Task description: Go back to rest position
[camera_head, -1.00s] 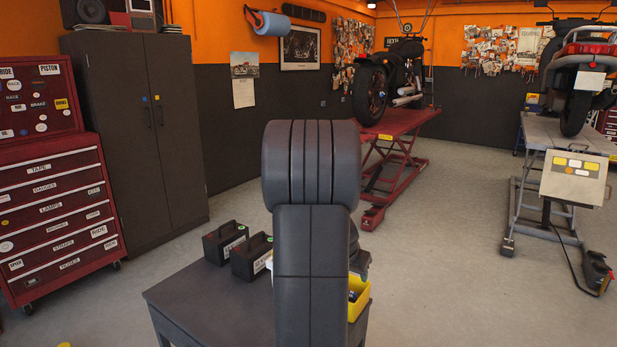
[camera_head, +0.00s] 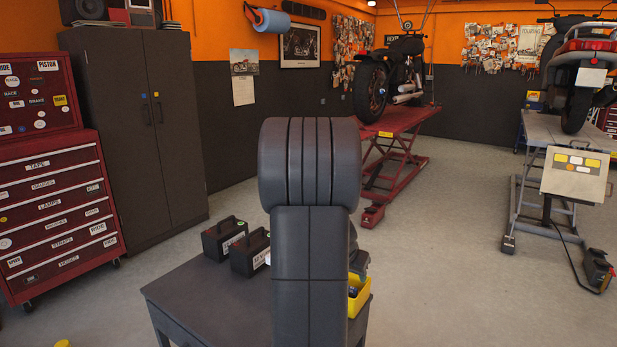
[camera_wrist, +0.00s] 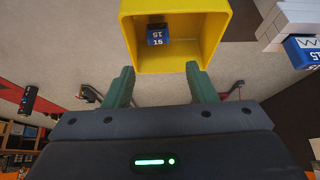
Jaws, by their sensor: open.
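My gripper (camera_wrist: 161,88) shows in the wrist view with its two green fingers apart and nothing between them. In the head view my own arm stands upright in the middle and hides much of the table. The yellow bin (camera_head: 360,297) shows partly to the right of the arm, on the dark table (camera_head: 200,290). My gripper is hidden in the head view.
Two black cases (camera_head: 224,238) stand on the table left of my arm. A red tool chest (camera_head: 55,225) and a dark cabinet (camera_head: 135,130) stand at left. A red lift (camera_head: 395,150) and a grey lift (camera_head: 545,131) carry motorcycles. Open floor (camera_head: 450,230) lies between the lifts.

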